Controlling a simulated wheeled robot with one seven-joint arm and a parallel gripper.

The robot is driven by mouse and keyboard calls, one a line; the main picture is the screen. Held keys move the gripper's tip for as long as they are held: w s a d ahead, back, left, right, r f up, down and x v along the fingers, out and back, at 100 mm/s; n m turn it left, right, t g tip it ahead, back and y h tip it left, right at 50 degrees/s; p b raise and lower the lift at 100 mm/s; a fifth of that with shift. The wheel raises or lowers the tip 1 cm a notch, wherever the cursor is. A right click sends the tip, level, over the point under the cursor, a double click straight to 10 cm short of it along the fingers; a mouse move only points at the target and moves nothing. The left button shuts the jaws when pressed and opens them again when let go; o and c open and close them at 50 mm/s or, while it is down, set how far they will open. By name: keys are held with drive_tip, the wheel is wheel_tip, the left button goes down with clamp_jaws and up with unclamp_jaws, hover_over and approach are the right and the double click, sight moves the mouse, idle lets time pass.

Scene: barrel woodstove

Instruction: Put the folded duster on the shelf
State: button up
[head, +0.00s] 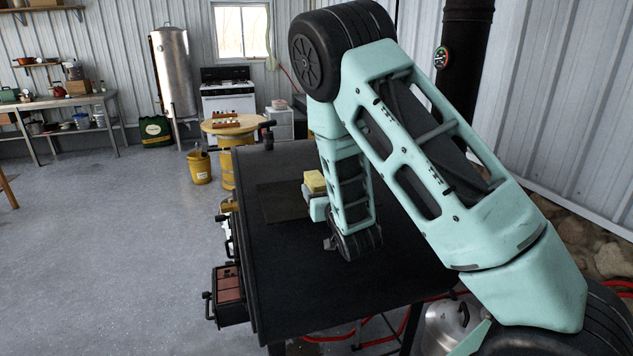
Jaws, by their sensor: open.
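A small yellow block-like thing (314,181), which looks like the folded duster, shows at the left edge of my forearm, over the black tabletop. My arm hides part of it, so I cannot tell exactly what it rests on. My gripper (327,243) is low over the tabletop at the end of my arm, close to the yellow thing. It is open, but its fingers are mostly hidden by my wrist. A wall shelf (40,65) with pots is at the far left; another wall shelf (40,9) is above it. I cannot tell which shelf is meant.
The black table (290,300) has a dark mat (284,203) and red-brown drawer-like box (229,284) at its left side. A yellow barrel table (228,127), yellow bucket (199,167) and steel workbench (70,102) stand farther back. A black stovepipe (468,50) rises at right.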

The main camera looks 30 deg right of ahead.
drive_tip(key=shift+x, duration=1)
drive_tip(key=c, duration=1.1)
drive_tip(key=shift+c, duration=0.2)
